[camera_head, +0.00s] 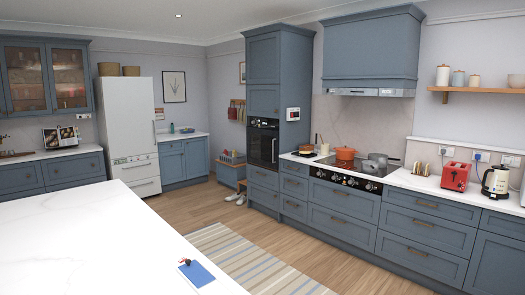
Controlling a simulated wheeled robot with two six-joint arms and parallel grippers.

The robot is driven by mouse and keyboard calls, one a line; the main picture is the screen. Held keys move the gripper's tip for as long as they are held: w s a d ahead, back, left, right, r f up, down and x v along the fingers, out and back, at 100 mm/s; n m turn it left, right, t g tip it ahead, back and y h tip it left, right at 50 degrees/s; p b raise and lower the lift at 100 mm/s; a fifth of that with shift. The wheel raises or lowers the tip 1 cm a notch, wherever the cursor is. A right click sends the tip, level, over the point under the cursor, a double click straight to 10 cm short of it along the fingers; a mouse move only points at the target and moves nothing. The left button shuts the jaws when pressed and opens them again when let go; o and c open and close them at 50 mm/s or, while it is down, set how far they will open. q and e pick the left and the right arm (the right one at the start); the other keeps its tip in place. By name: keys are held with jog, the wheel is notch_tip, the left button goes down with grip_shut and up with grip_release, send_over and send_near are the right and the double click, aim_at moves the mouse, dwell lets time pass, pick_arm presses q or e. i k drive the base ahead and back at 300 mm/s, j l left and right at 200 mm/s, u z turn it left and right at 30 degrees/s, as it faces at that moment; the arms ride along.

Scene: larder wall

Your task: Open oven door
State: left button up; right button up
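The oven (262,143) is a black built-in unit in the tall blue cabinet (276,75) on the far side of the kitchen. Its dark glass door looks shut. A control strip runs along its top, and a long vertical bar shows at the right of the door. Neither of my grippers is in the camera_head view.
A white marble counter (120,240) fills the near left, with a blue notebook (197,273) on it. A striped rug (240,258) lies on the wooden floor. A small wooden bench (231,174) with shoes nearby stands left of the oven cabinet. Drawers (340,198) line the right wall.

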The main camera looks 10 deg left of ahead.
aim_at(261, 149)
jog(key=i+l+z, duration=0.5)
jog(key=i, duration=0.2)
jog(key=i+l+z, duration=0.2)
jog(key=i, duration=0.3)
jog(key=i+z, duration=0.15)
jog(key=i, duration=0.4)
jog(key=i+j+u, duration=0.1)
jog(key=i+u, duration=0.25)
jog(key=i, duration=0.2)
jog(key=i+u, duration=0.35)
jog(key=i, duration=0.2)
jog(key=i+l+u, duration=0.25)
jog(key=i+u, duration=0.15)
jog(key=i, duration=0.15)
jog(key=i+j+u, duration=0.15)
jog(key=i, duration=0.75)
jog(key=i+j+u, duration=0.15)
jog(key=i, duration=0.75)
jog(key=i+u, duration=0.2)
jog(key=i, duration=0.7)
jog(key=i+l+u, duration=0.15)
jog(key=i, duration=0.75)
jog(key=i+j+z, duration=0.15)
jog(key=i+z, duration=0.3)
jog(key=i, duration=0.4)
jog(key=i+j+z, duration=0.1)
jog(key=i+z, duration=0.35)
